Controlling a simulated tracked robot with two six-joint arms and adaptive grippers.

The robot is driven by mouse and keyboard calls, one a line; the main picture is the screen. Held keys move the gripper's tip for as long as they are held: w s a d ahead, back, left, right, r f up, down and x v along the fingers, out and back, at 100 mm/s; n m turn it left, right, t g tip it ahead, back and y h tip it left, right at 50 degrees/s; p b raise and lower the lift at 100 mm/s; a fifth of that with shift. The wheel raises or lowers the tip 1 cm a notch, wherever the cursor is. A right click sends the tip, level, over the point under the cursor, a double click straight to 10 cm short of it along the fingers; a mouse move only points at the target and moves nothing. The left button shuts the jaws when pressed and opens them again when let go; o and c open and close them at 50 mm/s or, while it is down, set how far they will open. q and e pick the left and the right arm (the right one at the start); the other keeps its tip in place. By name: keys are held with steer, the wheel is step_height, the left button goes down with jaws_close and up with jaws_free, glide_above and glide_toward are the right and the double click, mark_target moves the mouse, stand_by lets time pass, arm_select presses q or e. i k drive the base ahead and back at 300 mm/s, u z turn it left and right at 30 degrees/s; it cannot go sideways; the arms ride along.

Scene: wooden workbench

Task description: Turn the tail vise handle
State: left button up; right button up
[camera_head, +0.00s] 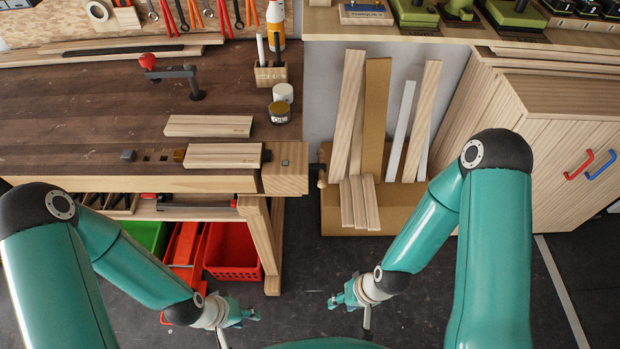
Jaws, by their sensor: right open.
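The tail vise (285,179) is the pale wooden block at the right end of the workbench (90,120). A wooden board (222,156) lies by the front edge, against the vise end. My right gripper (338,301) is open and empty, low over the floor, below and apart from the handle.
A second board (208,126), a red-handled holdfast (172,75) and small jars (280,111) stand on the bench. A red crate (232,252) sits beneath. Timber offcuts (370,120) lean in a bin right of the vise. The dark floor between the grippers is clear.

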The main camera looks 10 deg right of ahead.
mark_target(320, 168)
steer(key=z, duration=0.05)
steer(key=k, duration=0.4)
steer(key=z, duration=0.55)
steer(key=i, duration=0.65)
steer(key=u, duration=2.55)
steer(key=i, duration=0.25)
steer(key=u, duration=2.05)
steer(key=k, duration=0.6)
